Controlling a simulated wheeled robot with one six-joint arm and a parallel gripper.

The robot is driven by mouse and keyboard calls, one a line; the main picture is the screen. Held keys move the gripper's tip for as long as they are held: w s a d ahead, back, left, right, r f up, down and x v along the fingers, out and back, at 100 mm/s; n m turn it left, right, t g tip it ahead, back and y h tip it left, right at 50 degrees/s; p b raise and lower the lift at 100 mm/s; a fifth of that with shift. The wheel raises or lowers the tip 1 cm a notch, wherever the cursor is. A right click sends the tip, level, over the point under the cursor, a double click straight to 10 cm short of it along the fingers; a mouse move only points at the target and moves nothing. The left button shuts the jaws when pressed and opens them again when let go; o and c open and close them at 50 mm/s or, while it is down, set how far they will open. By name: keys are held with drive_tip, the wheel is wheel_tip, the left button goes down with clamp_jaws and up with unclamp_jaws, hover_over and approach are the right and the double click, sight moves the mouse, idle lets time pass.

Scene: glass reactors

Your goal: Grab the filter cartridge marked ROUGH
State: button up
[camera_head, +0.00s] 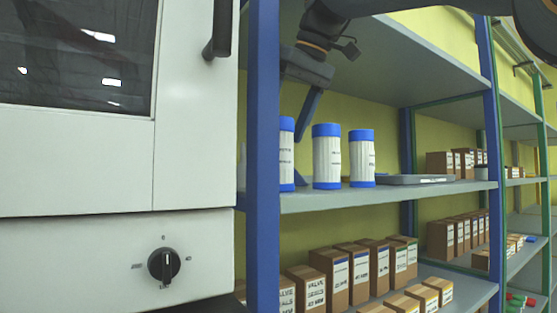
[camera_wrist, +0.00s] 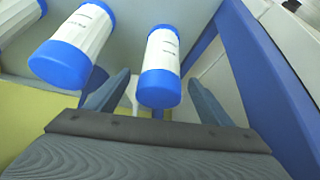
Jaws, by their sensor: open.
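Three white filter cartridges with blue end caps stand upright in a row on the grey shelf: left (camera_head: 287,153), middle (camera_head: 326,157) and right (camera_head: 361,158). Their labels are too small to read, so I cannot tell which is marked ROUGH. The post partly hides the left one. My gripper (camera_head: 301,135) is open at the left cartridge, one finger showing between it and the middle one. In the wrist view, a cartridge (camera_wrist: 161,60) lies in line with the gap of my open gripper (camera_wrist: 158,82), apparently untouched. Another cartridge (camera_wrist: 75,45) is left of the fingers.
A blue post (camera_head: 264,150) stands close to the left cartridge, beside a white cabinet (camera_head: 190,170) with a dark window. A flat grey tray (camera_head: 413,179) lies right of the cartridges. Cardboard boxes (camera_head: 330,275) fill the shelf below. Another shelf (camera_head: 420,60) is overhead.

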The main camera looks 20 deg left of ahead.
drive_tip(key=shift+c, duration=0.4)
drive_tip(key=c, duration=1.5)
drive_tip(key=shift+r, duration=0.2)
